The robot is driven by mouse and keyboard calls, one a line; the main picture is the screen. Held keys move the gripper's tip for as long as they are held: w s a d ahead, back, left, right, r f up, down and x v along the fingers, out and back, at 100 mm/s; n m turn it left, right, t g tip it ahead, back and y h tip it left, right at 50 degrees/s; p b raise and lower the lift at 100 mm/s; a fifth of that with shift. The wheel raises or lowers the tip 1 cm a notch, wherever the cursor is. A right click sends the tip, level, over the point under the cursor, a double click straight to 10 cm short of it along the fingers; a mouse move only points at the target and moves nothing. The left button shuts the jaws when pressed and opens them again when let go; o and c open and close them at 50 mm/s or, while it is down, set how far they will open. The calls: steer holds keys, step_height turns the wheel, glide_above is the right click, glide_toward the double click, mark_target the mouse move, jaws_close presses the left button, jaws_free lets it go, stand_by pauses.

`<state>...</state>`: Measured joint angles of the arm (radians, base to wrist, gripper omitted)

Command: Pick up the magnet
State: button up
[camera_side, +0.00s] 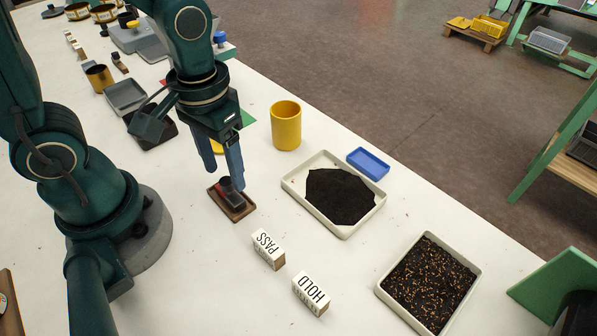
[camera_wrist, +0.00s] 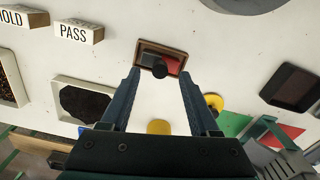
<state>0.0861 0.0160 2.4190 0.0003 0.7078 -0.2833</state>
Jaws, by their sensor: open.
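The magnet (camera_side: 229,190) appears to be the red and dark block with a black knob, lying in a small brown wooden tray (camera_side: 238,214). In the wrist view the magnet (camera_wrist: 172,65) shows its red part on the right, and its black knob faces me. My gripper (camera_side: 225,174) is open and points down over the tray. In the wrist view the fingertips of my gripper (camera_wrist: 160,74) stand to either side of the knob, with gaps. In the side view one finger hides part of the magnet. I cannot tell the exact height of the fingertips above it.
PASS (camera_side: 268,249) and HOLD (camera_side: 311,293) blocks stand in front. A tray of black powder (camera_side: 292,184), a blue dish (camera_side: 368,163) and a yellow cup (camera_side: 286,126) are to the right. A tray of mixed grains (camera_side: 382,291) sits at front right. Bare white table surrounds the wooden tray.

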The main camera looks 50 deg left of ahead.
steer(key=shift+f, duration=1)
jaws_close()
steer(key=shift+r, duration=0.1)
